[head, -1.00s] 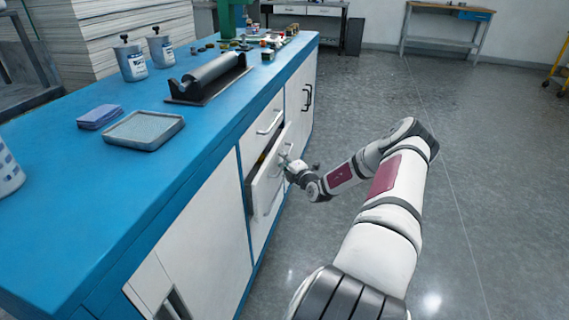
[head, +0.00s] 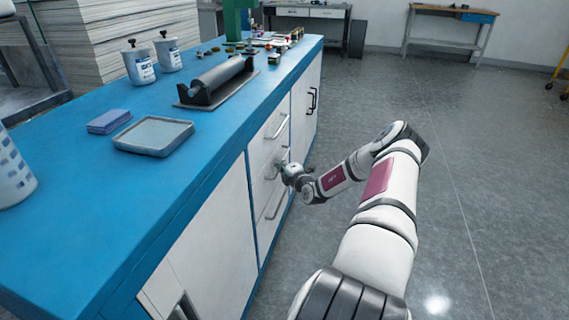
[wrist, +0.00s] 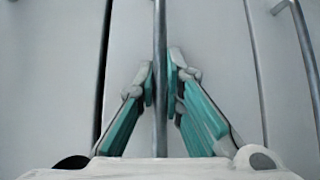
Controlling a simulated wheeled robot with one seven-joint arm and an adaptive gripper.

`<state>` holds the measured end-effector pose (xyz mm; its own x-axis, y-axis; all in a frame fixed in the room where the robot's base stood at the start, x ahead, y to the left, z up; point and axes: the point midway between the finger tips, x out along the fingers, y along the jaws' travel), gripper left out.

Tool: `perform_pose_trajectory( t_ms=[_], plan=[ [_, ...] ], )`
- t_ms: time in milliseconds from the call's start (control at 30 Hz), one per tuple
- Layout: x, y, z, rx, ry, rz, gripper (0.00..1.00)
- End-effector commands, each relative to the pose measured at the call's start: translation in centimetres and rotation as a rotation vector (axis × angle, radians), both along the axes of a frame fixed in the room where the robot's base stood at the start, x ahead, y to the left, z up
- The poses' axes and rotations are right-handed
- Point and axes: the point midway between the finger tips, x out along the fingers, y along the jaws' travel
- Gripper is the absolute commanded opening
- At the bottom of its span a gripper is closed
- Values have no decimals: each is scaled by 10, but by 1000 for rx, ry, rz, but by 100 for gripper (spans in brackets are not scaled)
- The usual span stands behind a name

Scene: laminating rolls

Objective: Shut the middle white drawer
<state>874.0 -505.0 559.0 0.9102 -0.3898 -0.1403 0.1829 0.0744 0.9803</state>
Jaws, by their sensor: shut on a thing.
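The middle white drawer (head: 262,166) is in the stack of white drawers on the side of the blue-topped cabinet. In the head view its front looks flush, or nearly so, with the fronts above and below it. In the wrist view its front (wrist: 215,50) fills the middle, with a thin dark gap along the left edge. My gripper (head: 282,165) is at this front. In the wrist view my gripper (wrist: 160,85) is shut on the drawer's metal bar handle (wrist: 160,30), one finger on each side. My gripper hides most of the handle in the head view.
The top drawer's handle (head: 277,126) and the lower drawer's handle (head: 273,205) stick out close to my gripper. The blue worktop (head: 75,195) carries a tray (head: 153,136), a roller (head: 215,80) and canisters (head: 138,63). The grey floor (head: 480,190) to the right is clear.

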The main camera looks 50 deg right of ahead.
Motion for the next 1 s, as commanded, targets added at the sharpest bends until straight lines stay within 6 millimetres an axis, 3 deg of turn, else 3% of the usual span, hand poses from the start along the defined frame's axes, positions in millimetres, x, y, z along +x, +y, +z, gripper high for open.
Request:
perform_pose_trajectory(
  t_ms=[167,200,300,733,1000],
  plan=[
    [4,2,1,-1,-4,4,0],
    [4,2,1,-1,-4,4,11],
    [5,2,2,-1,-4,5,30],
    [-1,7,1,2,-3,9,30],
    [-46,21,8,1,-2,3,30]
  ],
)
